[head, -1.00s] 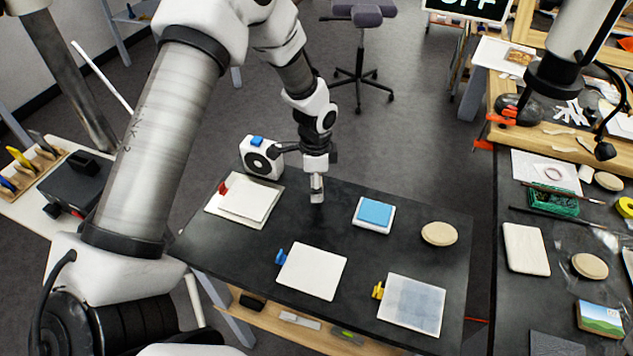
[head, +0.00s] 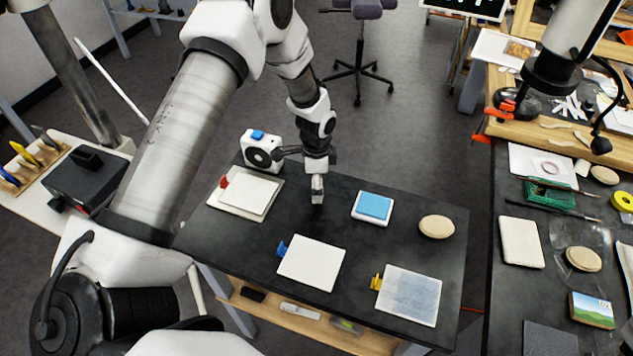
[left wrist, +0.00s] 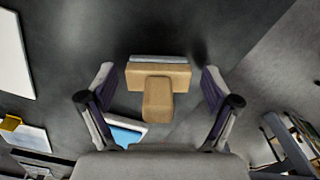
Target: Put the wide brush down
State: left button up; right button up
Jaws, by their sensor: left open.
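The wide brush (left wrist: 158,96) shows in the left wrist view, with a tan wooden handle, a wide tan head and a grey edge at its far side. It is between the two fingers of my left gripper (left wrist: 158,78), with a gap on each side. My left gripper is open and the fingers do not touch the brush. In the head view my left gripper (head: 317,182) points down at the back middle of the dark table (head: 335,222). The brush is mostly hidden there.
Around the gripper are a white-and-black device (head: 261,151), a stacked white panel (head: 250,194), a blue-topped pad (head: 374,206) and a beige oval (head: 436,226). A white tile (head: 311,263) and a grey-patterned tile (head: 409,295) lie nearer. Bare table separates them.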

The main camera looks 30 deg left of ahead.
pick_arm(q)
jog(key=shift+r, duration=0.35)
notch_tip(320, 180, up, 11)
jog(key=b, duration=0.2)
jog(key=shift+r+b, duration=0.2)
jog(key=shift+b, duration=0.15)
jog(key=shift+r, duration=0.15)
